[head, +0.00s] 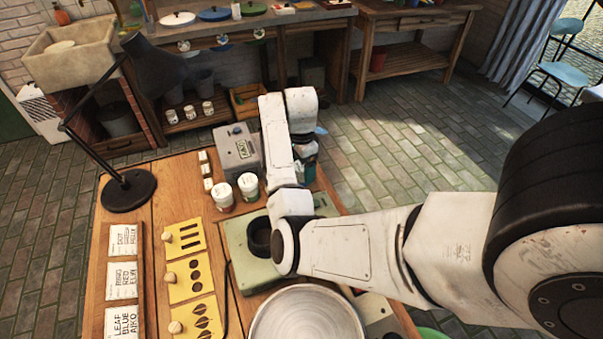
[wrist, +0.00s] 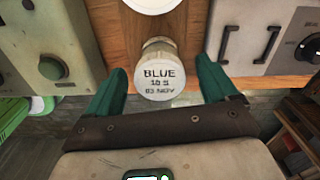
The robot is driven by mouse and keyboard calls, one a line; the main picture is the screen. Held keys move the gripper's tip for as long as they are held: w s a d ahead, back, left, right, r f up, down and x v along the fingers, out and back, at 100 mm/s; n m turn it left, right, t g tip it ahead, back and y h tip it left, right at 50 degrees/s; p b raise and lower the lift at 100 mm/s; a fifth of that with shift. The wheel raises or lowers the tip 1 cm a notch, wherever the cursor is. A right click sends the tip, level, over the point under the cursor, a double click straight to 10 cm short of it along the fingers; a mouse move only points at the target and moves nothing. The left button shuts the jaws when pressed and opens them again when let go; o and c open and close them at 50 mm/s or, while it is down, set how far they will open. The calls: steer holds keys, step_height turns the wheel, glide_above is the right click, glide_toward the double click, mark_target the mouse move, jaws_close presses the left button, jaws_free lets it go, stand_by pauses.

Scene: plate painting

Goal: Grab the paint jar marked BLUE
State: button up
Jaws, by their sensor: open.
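The paint jar marked BLUE (wrist: 158,72) has a pale lid with black lettering and stands upright near the edge of the wooden bench. My gripper (wrist: 161,66) is open, with one green finger on each side of the jar in the wrist view. I cannot tell how far the fingertips are from the jar's sides. In the head view my arm covers most of the gripper, and a bit of teal shows beside it (head: 309,168). I cannot make out the BLUE jar in the head view; my arm likely hides it.
Two white-lidded jars (head: 222,193) (head: 248,184) stand left of my arm. A grey box (head: 236,150) is behind them. A green-grey wheel unit (head: 240,238) and a pale round basin (head: 305,318) are nearer. A black lamp (head: 128,190) stands at left.

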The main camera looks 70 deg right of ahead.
steer(key=shift+f, duration=0.35)
steer(key=shift+c, duration=0.2)
steer(key=c, duration=1.1)
steer(key=shift+r, duration=0.1)
steer(key=shift+c, duration=0.2)
